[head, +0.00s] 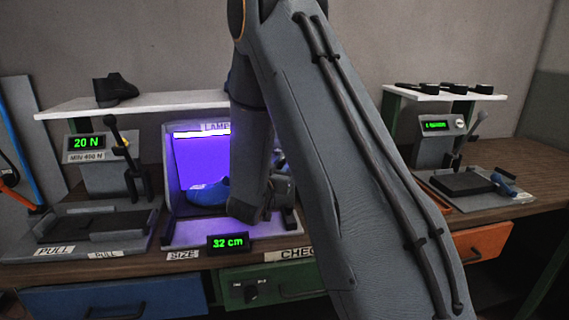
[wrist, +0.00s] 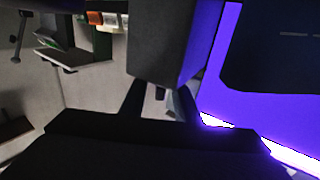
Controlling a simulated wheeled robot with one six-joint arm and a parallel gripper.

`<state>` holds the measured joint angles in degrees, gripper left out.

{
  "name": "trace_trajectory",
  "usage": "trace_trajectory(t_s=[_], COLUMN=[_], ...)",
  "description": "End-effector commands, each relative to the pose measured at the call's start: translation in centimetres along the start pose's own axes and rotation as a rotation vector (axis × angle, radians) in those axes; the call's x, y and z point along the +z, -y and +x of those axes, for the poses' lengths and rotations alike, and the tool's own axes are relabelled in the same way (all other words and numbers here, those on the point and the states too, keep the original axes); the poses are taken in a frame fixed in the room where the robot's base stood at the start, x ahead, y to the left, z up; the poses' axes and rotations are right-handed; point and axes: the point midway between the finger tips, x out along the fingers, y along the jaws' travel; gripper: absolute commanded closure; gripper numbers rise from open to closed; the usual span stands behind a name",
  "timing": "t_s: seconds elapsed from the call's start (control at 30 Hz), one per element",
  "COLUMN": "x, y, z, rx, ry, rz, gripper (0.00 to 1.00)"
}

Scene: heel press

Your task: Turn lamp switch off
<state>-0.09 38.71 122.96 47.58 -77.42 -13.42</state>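The lamp box (head: 168,165), labelled LAMP, glows purple with a bright white tube (head: 202,134) at its top, so the lamp is on. A blue shoe (head: 208,192) lies inside. My arm covers the box's right side and most of my gripper in the head view. In the wrist view my gripper (wrist: 160,92) shows two dark fingers set apart, close to a grey block (wrist: 165,42). A small dark piece sits between the fingers; I cannot tell whether it is the switch or whether they touch it. The purple panel (wrist: 222,85) is to the right.
A lever press (head: 115,165) with a 20 N display stands left, and another lever device (head: 437,150) stands right. A black shoe (head: 115,88) is on the left shelf. A 32 cm display (head: 228,242) stands before the box. Drawers, one blue (head: 120,298) and one orange (head: 482,242), line the bench front.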

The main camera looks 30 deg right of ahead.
Motion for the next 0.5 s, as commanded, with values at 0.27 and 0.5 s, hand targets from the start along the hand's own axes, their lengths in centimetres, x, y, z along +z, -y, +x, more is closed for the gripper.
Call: trace_trajectory(t_s=[0.27, 0.5], x=[0.01, 0.04], y=[-0.07, -0.35], z=[0.01, 0.13], rx=[0.001, -0.004], ry=[0.0, 0.001], rz=[0.0, -0.001], gripper=[1.0, 1.0])
